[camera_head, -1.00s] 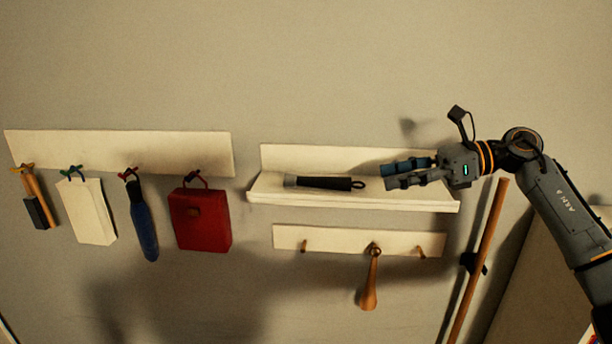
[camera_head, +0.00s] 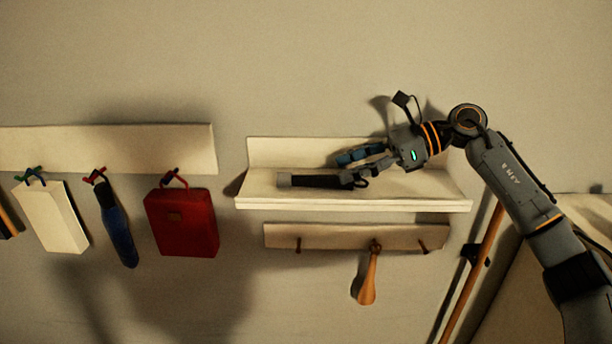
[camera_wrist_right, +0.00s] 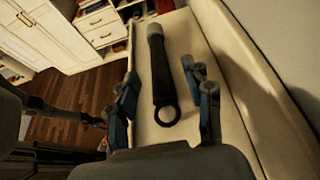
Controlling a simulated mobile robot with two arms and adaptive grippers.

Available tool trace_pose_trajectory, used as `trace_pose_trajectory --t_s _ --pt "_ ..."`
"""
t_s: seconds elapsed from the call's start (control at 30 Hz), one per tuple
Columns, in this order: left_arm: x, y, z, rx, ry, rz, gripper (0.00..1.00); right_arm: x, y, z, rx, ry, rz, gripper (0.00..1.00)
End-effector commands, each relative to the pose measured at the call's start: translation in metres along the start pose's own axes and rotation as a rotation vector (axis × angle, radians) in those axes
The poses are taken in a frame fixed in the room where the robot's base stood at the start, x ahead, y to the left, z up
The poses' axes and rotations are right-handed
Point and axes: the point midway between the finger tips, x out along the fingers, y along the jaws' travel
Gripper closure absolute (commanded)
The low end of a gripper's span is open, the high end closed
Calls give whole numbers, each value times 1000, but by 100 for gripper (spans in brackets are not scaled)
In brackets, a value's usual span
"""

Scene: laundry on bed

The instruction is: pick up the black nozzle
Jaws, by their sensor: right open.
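The black nozzle (camera_head: 318,181) lies on the cream wall shelf (camera_head: 400,202), with a grey tip at its left end and a ring at its right end. My right gripper (camera_head: 352,169) is open at the ring end of the nozzle. In the right wrist view, the nozzle (camera_wrist_right: 160,72) lies lengthwise ahead, its ring (camera_wrist_right: 167,115) nearest to me. The open fingers of my right gripper (camera_wrist_right: 165,95) stand on either side of the ring end, and the nozzle rests on the shelf between them.
A peg rail (camera_head: 350,238) with a wooden shoehorn (camera_head: 368,278) hangs below the shelf. Another rail (camera_head: 110,148) at left holds a red bag (camera_head: 182,222), a blue item (camera_head: 117,232) and a white bag (camera_head: 52,218). A wooden pole (camera_head: 472,275) stands at right.

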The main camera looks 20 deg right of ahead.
Motion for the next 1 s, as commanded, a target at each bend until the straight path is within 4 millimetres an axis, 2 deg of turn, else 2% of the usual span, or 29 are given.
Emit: trace_pose_trajectory --t_s 0.2,0.27,0.43,0.7,0.93,0.97,1.0 --pt "-19 -6 -37 1 55 -6 60 22 3 1 2 0 5 49" --pt "-25 -6 -41 1 60 -7 60 31 3 0 2 0 4 49" --pt "-32 -5 -36 1 51 -6 60 51 3 -2 1 -1 2 49" --pt "-30 -3 -22 1 30 -3 60 54 2 -5 0 0 -1 49" --pt "-30 -3 -22 1 30 -3 60 54 2 -4 0 0 0 96" --pt "-30 -3 -22 1 30 -3 60 54 2 -4 0 0 0 100" --pt "-30 -3 -22 1 30 -3 60 54 2 -4 0 0 0 100"
